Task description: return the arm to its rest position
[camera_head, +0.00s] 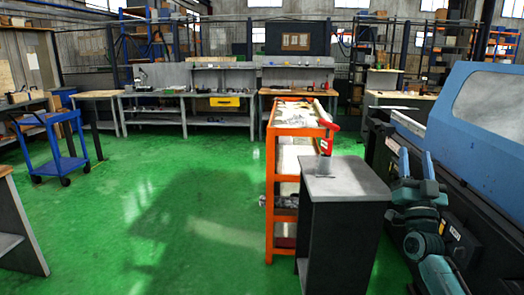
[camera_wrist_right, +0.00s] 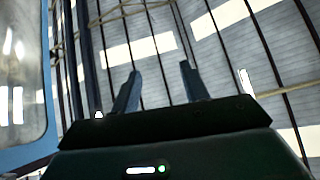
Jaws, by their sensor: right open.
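My right arm comes in at the lower right of the head view. Its gripper (camera_head: 416,157) points upward, with two blue fingers apart and nothing between them. In the right wrist view the gripper (camera_wrist_right: 160,72) also shows spread fingers, with only the ceiling and windows beyond. The gripper is to the right of the dark cabinet (camera_head: 338,230) and in front of the blue-and-dark machine (camera_head: 455,125), apart from the cabinet. My left gripper is not in view.
A small grey metal piece (camera_head: 323,165) stands on the cabinet's top. An orange trolley (camera_head: 271,165) stands behind it. A blue cart (camera_head: 55,140) is at the left, and workbenches (camera_head: 155,95) line the back. The green floor (camera_head: 150,210) is clear at centre left.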

